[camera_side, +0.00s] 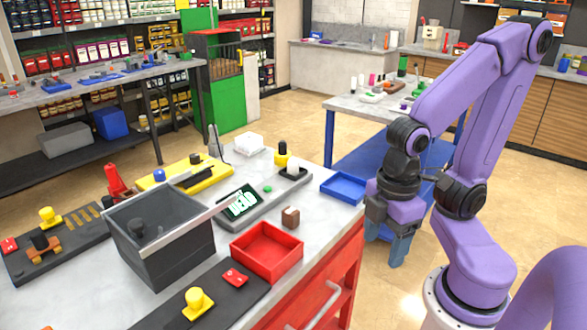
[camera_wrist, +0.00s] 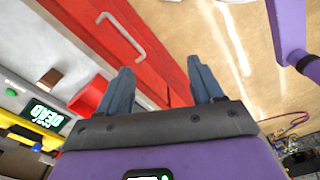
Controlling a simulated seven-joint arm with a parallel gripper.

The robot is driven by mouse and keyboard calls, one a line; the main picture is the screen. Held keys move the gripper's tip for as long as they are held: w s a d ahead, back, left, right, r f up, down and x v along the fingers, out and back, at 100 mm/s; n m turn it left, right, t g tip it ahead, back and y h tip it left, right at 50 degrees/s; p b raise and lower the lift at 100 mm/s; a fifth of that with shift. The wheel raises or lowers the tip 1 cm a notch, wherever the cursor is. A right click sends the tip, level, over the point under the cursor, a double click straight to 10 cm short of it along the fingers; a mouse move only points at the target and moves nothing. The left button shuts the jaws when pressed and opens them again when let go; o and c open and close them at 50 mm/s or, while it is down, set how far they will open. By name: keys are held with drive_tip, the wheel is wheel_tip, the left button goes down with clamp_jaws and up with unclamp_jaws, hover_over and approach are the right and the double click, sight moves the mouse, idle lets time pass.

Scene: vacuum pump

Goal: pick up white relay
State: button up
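A white blocky part (camera_side: 249,143), which looks like the white relay, sits at the back of the grey worktop in the side view. I cannot make it out in the wrist view. My gripper (camera_side: 385,242) hangs off the right edge of the worktop, well away from the white part. In the wrist view my gripper (camera_wrist: 160,85) has its two fingers wide apart with nothing between them; the red cabinet front and floor show beyond.
A red tray (camera_side: 267,253), a blue tray (camera_side: 343,187) and a dark grey bin (camera_side: 160,240) stand on the worktop. A small brown block (camera_side: 290,217) is near the red tray. A dark device with a lit display (camera_side: 240,203) lies mid-table. A yellow plate (camera_side: 185,178) is further left.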

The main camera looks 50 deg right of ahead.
drive_tip(key=n+t+h, duration=0.7)
drive_tip(key=n+h, duration=0.4)
drive_tip(key=h, duration=0.1)
approach(293, 162)
drive_tip(key=x, duration=0.5)
drive_tip(key=shift+w+a+f, duration=0.1)
drive_tip(key=shift+w, duration=0.1)
drive_tip(key=shift+x, duration=2.75)
drive_tip(key=shift+s, duration=0.15)
drive_tip(key=c, duration=1.2)
drive_tip(key=shift+o, duration=0.2)
